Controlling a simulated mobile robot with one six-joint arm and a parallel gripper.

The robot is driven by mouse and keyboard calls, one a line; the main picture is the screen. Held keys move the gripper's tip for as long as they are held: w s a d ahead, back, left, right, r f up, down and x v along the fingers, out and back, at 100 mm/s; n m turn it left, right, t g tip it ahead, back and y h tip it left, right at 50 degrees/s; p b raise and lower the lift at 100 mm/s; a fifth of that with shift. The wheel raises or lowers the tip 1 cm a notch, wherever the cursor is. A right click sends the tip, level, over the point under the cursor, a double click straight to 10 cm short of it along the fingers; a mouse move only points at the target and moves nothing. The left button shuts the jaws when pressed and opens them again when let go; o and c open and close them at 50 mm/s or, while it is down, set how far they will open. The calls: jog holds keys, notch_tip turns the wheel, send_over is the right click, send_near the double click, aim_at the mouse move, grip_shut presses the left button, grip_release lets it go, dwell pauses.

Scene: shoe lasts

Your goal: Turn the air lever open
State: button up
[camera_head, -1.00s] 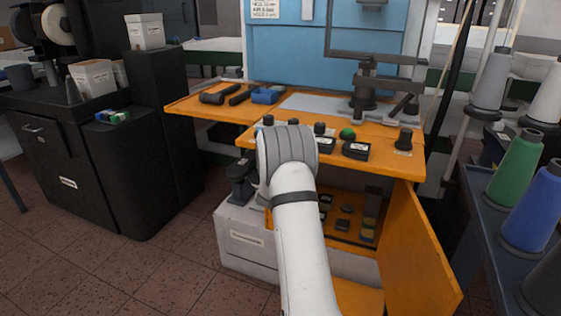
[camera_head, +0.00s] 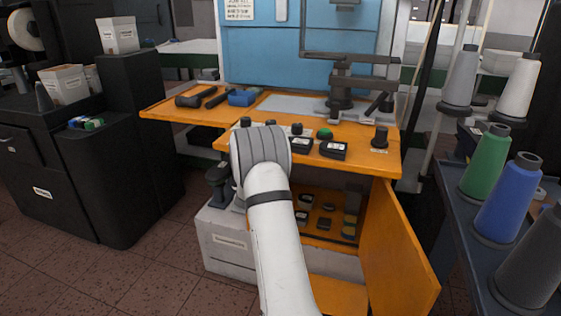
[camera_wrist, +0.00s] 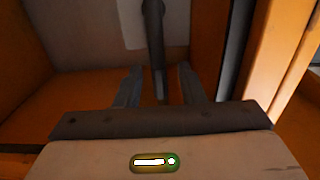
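A dark rod, seemingly the air lever (camera_wrist: 154,40), hangs in front of a pale plate in the wrist view. My gripper (camera_wrist: 160,85) has its two grey fingers apart, one on each side of the rod's lower end. Gaps show between the rod and both fingers, so it does not look gripped. In the head view my white arm reaches toward the orange bench, and its grey-ribbed joint hides my gripper and the lever.
The orange bench (camera_head: 385,162) carries black knobs, a green button (camera_head: 325,133) and a blue tray (camera_head: 242,97). An orange door (camera_head: 395,245) stands open at the right. Thread cones, one blue (camera_head: 508,205), stand on a rack further right. Orange panels flank the gripper closely.

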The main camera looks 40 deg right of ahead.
jog(key=p+v, duration=0.1)
jog(key=v, duration=0.6)
jog(key=shift+s+a+p, duration=0.25)
jog(key=shift+a+p, duration=0.05)
jog(key=shift+a, duration=0.05)
jog(key=b+x, duration=0.1)
jog(key=x, duration=0.6)
jog(key=shift+w+d+b, duration=0.2)
jog(key=shift+d+b, duration=0.1)
jog(key=shift+f, duration=0.1)
